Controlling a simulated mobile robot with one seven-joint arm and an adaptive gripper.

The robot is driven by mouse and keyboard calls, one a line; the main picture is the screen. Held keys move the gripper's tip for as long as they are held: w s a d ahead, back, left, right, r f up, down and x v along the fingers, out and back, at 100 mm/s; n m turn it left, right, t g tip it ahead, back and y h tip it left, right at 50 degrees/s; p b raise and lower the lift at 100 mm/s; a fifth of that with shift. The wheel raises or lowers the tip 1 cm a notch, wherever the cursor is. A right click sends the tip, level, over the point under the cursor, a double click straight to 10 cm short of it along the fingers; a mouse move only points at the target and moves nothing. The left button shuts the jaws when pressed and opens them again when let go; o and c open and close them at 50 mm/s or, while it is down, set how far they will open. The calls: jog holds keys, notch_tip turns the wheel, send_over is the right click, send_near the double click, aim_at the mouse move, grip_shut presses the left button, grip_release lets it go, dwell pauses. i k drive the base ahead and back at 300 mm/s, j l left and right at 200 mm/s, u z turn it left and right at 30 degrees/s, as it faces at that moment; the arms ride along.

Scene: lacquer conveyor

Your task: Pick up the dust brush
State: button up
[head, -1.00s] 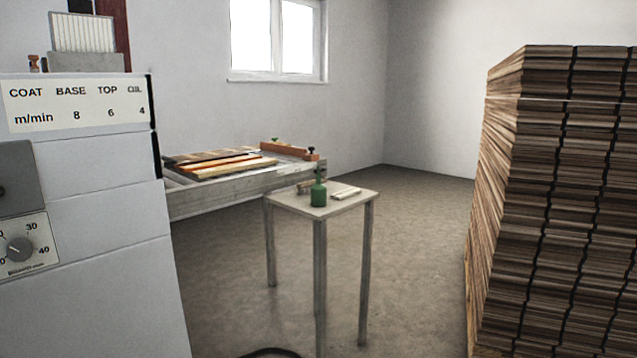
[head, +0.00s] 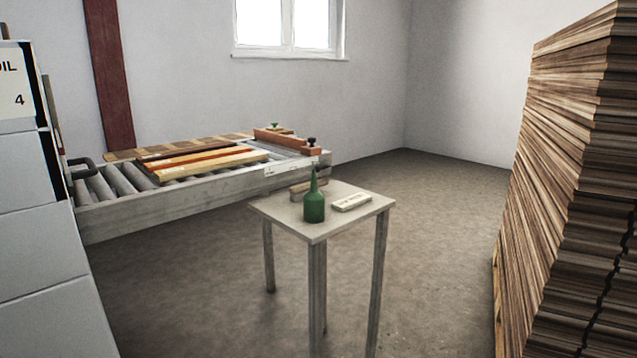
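A small grey table (head: 279,210) stands in the middle of the head view. A brownish block-shaped thing (head: 300,190) lies on it behind a green bottle (head: 314,208) with a pointed nozzle. It may be the dust brush, but the bottle hides part of it and I cannot make out bristles. A pale flat block (head: 351,202) with small lettering lies to the right of the bottle. My gripper is not in view.
A tall wood stack (head: 565,160) stands right, a white machine cabinet (head: 40,250) left. Floor (head: 440,240) is clear between table and stack.

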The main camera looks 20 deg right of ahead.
aim_at(297, 192)
jog(key=i+l, duration=1.3)
jog(key=i+l+z, duration=0.1)
jog(key=i+l, duration=0.35)
jog(key=i, duration=0.2)
